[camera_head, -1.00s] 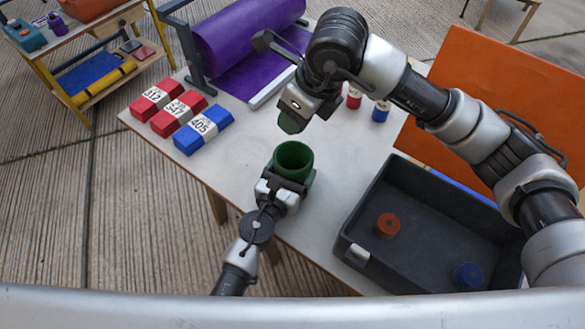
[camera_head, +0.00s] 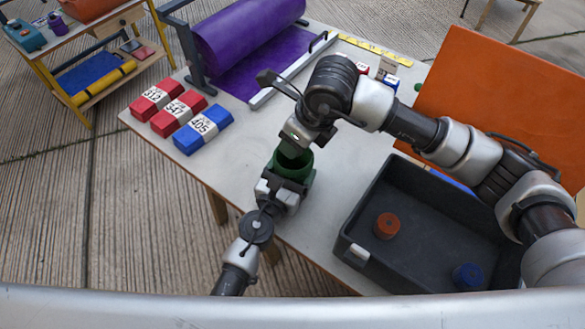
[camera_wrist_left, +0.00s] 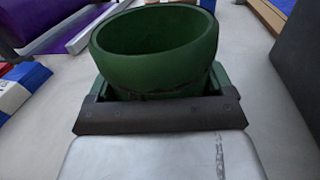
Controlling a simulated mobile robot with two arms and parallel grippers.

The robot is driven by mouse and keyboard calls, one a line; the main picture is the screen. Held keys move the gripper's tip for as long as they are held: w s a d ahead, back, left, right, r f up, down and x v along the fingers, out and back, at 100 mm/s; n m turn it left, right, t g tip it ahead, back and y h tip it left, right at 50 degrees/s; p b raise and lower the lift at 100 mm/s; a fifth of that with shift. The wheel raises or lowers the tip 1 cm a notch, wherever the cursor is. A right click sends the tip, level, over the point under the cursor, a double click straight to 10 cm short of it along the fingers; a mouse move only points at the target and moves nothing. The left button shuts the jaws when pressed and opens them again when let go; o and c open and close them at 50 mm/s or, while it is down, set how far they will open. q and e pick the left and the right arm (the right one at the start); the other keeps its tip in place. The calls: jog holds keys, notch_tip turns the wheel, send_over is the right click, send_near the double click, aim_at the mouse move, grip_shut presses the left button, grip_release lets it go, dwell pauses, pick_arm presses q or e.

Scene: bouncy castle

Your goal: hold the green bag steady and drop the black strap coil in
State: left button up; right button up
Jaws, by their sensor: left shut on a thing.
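The green bag (camera_head: 295,170) is an open-topped, round container at the table's near edge. It also shows large in the left wrist view (camera_wrist_left: 155,65), upright, with its mouth open. My left gripper (camera_head: 289,182) is shut on the bag's near side. My right gripper (camera_head: 293,147) points down just over the bag's mouth and covers part of it in the head view. Its fingertips are hidden, so I cannot tell whether it is open or shut. I cannot make out the black strap coil in any view.
A dark grey crate (camera_head: 352,251) at the right holds an orange coil (camera_head: 387,226) and a blue coil (camera_head: 468,276). Red and blue numbered blocks (camera_head: 203,130) lie left. A purple roll (camera_head: 245,35) stands behind. An orange panel (camera_head: 505,100) rises at the right.

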jog(key=shift+f, duration=0.55)
jog(key=o, duration=1)
jog(key=v, duration=1.2)
pick_arm(q)
jog(key=o, duration=1)
jog(key=shift+c, duration=0.2)
